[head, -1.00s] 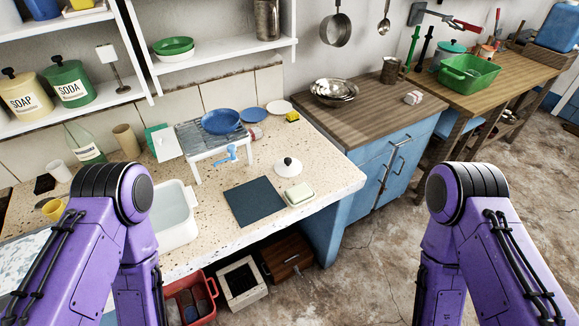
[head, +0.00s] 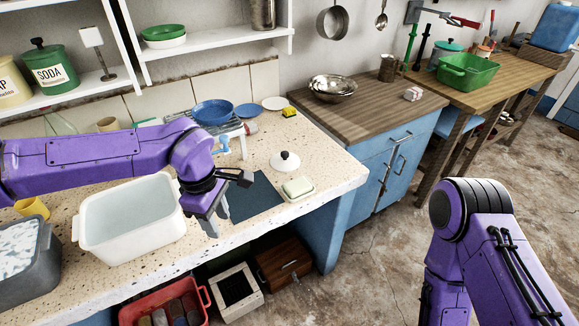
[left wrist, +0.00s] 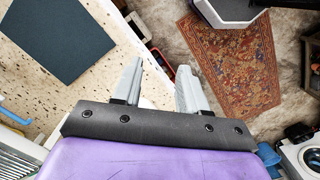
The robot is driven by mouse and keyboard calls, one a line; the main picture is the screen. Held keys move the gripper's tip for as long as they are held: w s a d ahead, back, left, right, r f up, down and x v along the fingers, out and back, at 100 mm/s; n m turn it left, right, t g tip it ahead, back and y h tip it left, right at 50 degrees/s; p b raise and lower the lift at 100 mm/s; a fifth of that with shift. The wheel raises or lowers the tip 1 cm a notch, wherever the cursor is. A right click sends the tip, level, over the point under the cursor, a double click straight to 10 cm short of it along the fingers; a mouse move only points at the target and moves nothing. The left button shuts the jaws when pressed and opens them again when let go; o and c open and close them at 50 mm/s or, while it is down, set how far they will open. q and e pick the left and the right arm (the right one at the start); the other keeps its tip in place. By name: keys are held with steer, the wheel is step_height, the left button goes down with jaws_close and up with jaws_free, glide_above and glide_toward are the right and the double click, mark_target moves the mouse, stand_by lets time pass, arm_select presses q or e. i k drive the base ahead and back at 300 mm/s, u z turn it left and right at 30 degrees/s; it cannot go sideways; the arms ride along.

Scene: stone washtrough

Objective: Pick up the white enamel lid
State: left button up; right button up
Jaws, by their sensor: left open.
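The white enamel lid (head: 285,161) with a dark knob lies on the speckled stone counter, behind the soap dish and right of the dark mat. My left gripper (head: 209,222) is open and empty, fingers pointing down near the counter's front edge, to the left of the lid and apart from it. In the left wrist view the open fingers (left wrist: 164,88) show over the counter edge and floor; the lid is not seen there. My right arm shows at the right of the head view, but its gripper is out of view.
A dark mat (head: 252,197) and a soap dish (head: 298,187) lie near the lid. A small stand with a blue bowl (head: 212,111) is behind the mat. A white basin (head: 130,218) stands left. Shelves (head: 215,50) hang above.

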mark_target(283, 161)
steer(key=z, duration=1.15)
steer(key=i, duration=2)
steer(key=u, duration=2.25)
